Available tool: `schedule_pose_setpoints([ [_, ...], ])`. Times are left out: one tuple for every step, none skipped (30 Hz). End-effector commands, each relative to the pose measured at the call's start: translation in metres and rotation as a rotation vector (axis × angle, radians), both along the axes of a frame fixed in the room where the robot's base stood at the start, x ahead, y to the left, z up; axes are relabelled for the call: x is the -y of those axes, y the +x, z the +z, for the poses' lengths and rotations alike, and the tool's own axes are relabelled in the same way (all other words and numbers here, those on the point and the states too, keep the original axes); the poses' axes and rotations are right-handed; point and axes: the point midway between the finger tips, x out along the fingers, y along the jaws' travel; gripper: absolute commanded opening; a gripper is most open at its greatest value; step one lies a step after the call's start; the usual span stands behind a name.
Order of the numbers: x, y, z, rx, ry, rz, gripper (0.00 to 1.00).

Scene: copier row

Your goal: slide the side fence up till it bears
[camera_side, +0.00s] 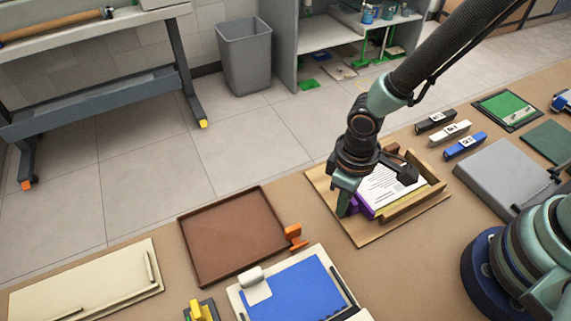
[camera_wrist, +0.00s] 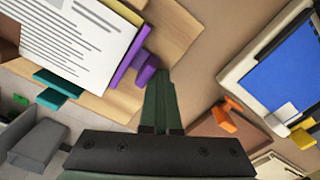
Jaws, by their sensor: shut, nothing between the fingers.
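The side fence looks to be the purple piece (camera_wrist: 128,60) with a block-like tab, lying along one edge of the printed paper stack (camera_wrist: 65,40) in the wrist view. I cannot tell whether it touches the paper. In the side view the purple fence (camera_side: 364,207) shows partly behind my gripper, with the paper (camera_side: 390,190) in the wooden tray (camera_side: 425,203). My gripper (camera_side: 344,211) is shut and empty, pointing down at the fence's outer side. In the wrist view its fingertips (camera_wrist: 160,75) are close to the purple tab; contact is unclear.
A teal stop (camera_wrist: 60,84) sits at another paper edge. A brown tray (camera_side: 232,235) with an orange tab (camera_side: 295,236) and a blue-topped board (camera_side: 295,292) lie nearby. Labelled blocks (camera_side: 450,132) and a grey box (camera_side: 500,172) are on the right. Bare bench lies between the trays.

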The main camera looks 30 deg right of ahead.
Motion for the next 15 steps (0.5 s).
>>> schedule_pose_setpoints([
  [0.0027, -0.0010, -0.0004, -0.003, -0.002, -0.002, 0.00],
  [0.0035, -0.0010, -0.0004, -0.003, -0.002, -0.002, 0.00],
  [0.0046, -0.0010, -0.0004, -0.003, -0.002, -0.002, 0.00],
  [0.0054, -0.0009, -0.0004, -0.003, -0.002, -0.002, 0.00],
  [0.0063, -0.0009, -0.0003, -0.003, -0.002, -0.003, 0.00],
  [0.0073, -0.0008, -0.0003, -0.003, -0.002, -0.003, 0.00],
  [0.0080, -0.0008, -0.0003, -0.003, -0.002, -0.003, 0.00],
  [0.0086, -0.0008, -0.0002, -0.003, -0.002, -0.003, 0.00],
  [0.0092, -0.0008, -0.0002, -0.003, -0.002, -0.002, 0.00],
  [0.0096, -0.0008, -0.0002, -0.003, -0.002, -0.002, 0.00],
  [0.0098, -0.0008, -0.0002, -0.003, -0.002, -0.002, 0.00],
  [0.0100, -0.0008, -0.0003, -0.003, -0.002, -0.001, 0.00],
  [0.0100, -0.0009, -0.0003, -0.003, -0.002, -0.001, 0.00],
  [0.0099, -0.0009, -0.0003, -0.003, -0.002, -0.001, 0.00],
  [0.0099, -0.0010, -0.0003, -0.003, -0.002, -0.001, 0.00],
])
